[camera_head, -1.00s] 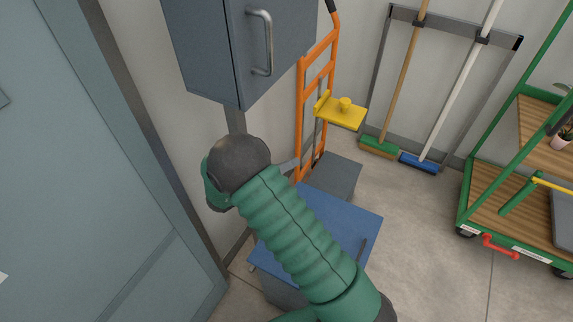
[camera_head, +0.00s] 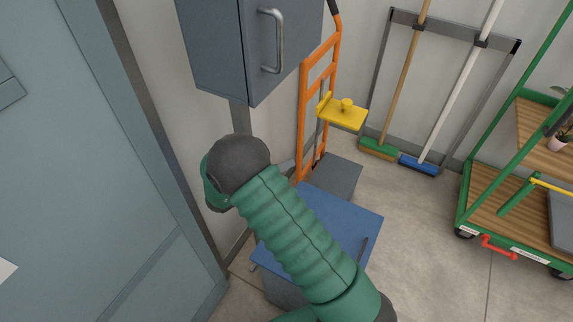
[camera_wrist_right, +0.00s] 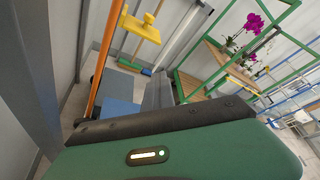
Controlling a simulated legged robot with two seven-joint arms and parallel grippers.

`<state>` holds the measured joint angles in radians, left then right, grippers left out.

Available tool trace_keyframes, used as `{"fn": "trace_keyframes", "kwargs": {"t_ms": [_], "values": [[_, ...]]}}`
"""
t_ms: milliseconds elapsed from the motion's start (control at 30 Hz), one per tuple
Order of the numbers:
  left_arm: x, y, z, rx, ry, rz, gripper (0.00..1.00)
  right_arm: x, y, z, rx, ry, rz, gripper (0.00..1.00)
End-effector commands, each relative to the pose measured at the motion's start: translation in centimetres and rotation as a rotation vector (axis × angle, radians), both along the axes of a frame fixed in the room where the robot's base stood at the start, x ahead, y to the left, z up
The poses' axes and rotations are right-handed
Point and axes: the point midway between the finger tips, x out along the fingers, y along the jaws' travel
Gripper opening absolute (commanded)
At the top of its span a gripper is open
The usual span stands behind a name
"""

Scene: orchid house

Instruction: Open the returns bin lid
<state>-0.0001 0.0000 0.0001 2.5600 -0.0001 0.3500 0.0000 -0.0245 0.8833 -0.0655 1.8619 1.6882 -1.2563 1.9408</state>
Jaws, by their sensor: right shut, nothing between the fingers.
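The returns bin stands low on the floor, with a flat blue lid (camera_head: 335,215) lying shut on its grey body (camera_head: 283,290). A dark bar handle (camera_head: 363,247) is near the lid's right edge. My green right arm crosses over the lid and hides its middle. My right gripper (camera_head: 287,167) shows only as a small grey part beyond the dark wrist, over the lid's far left side and apart from the handle. In the right wrist view, the gripper (camera_wrist_right: 157,92) is shut and empty, with the blue lid (camera_wrist_right: 120,109) beyond it. My left gripper is out of view.
A grey wall cabinet (camera_head: 235,50) hangs above the wrist. Behind the bin are a grey box (camera_head: 338,178) and an orange hand truck (camera_head: 303,120) with a yellow plate (camera_head: 343,113). A green cart (camera_head: 480,210) stands right; floor between is clear.

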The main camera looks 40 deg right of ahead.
Motion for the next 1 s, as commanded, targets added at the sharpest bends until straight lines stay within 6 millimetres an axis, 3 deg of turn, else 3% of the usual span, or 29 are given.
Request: {"fn": "trace_keyframes", "kwargs": {"t_ms": [600, 833, 1000], "values": [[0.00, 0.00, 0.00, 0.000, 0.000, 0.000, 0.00, -0.01, -0.14, -0.06, 0.001, 0.000, 0.000, 0.01], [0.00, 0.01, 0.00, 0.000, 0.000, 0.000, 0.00, -0.01, -0.15, -0.07, 0.001, 0.000, 0.000, 0.31], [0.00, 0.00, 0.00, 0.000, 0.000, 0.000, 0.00, -0.01, -0.15, -0.07, 0.001, 0.000, 0.000, 0.32]]}}
